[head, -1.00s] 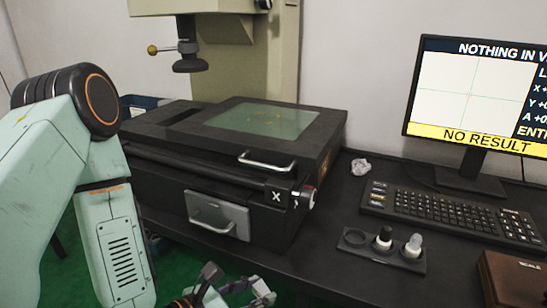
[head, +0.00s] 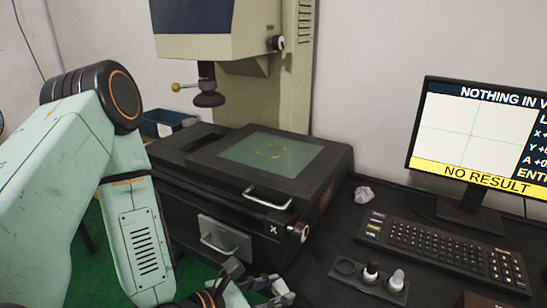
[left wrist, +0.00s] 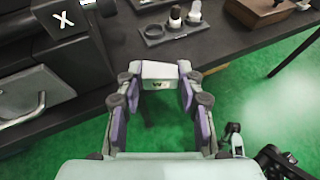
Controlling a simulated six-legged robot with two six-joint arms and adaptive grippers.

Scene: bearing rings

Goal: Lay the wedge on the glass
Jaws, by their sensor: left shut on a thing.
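The glass (head: 298,158) is a greenish pane set in the top of the dark measuring stage, with faint yellowish marks near its middle. My left gripper (head: 258,290) is at the bottom edge of the head view, in front of the stage and lower than the glass. In the left wrist view, my left gripper (left wrist: 159,88) is shut on the wedge (left wrist: 160,72), a small pale block with a dark W-like mark on its face. The fingers press its two ends, over the green floor in front of the bench edge.
The stage has a front handle (head: 268,198) and a knob (head: 299,233) at its right corner. The optical head (head: 208,92) hangs above its back left. A holder with small bottles (head: 368,282), a keyboard (head: 445,250) and a monitor (head: 475,140) stand to the right.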

